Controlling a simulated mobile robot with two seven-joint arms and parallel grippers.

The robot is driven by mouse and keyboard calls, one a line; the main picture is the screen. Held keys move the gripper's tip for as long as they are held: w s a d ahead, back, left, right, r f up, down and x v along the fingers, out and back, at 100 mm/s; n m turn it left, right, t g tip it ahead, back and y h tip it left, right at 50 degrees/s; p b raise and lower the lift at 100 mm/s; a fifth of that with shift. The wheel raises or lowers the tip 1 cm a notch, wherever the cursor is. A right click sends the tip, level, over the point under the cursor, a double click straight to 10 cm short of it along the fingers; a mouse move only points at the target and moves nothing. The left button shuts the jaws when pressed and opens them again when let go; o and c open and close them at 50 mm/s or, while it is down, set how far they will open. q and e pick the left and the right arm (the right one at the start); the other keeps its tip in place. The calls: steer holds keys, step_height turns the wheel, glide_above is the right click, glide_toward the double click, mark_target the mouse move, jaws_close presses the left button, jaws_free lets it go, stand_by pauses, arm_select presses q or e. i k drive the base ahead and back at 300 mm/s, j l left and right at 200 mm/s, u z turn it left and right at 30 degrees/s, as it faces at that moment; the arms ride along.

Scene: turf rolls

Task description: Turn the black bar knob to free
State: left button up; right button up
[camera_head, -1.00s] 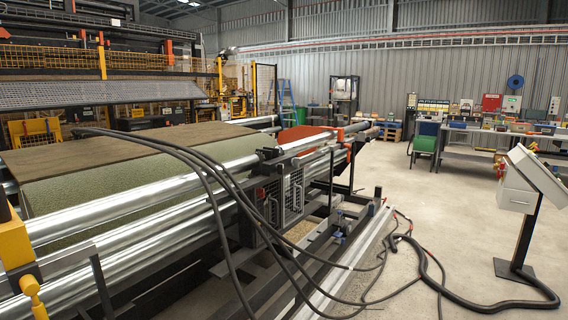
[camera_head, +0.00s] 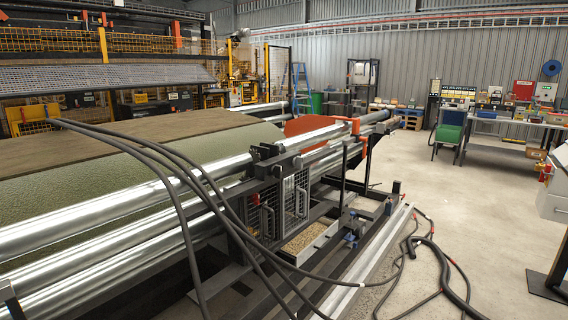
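I cannot make out a black bar knob in the head view. A machine with long shiny steel rollers (camera_head: 90,228) and a roll of green turf (camera_head: 75,188) fills the left side. Red-orange clamps or levers (camera_head: 361,138) show at the far roller ends. A pale control box (camera_head: 553,190) on a dark stand is cut off by the right edge; no knob shows on it. Neither of my grippers is in view.
Black hoses (camera_head: 185,215) arch over the rollers, and more cable (camera_head: 440,270) lies on the floor at right. A long pale metal beam (camera_head: 372,258) runs along the machine's near side. Open concrete floor (camera_head: 480,200) lies between the machine and the workbench (camera_head: 515,126).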

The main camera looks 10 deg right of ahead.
mark_target(276, 170)
steer(key=i+l, duration=0.75)
steer(key=j+u, duration=0.05)
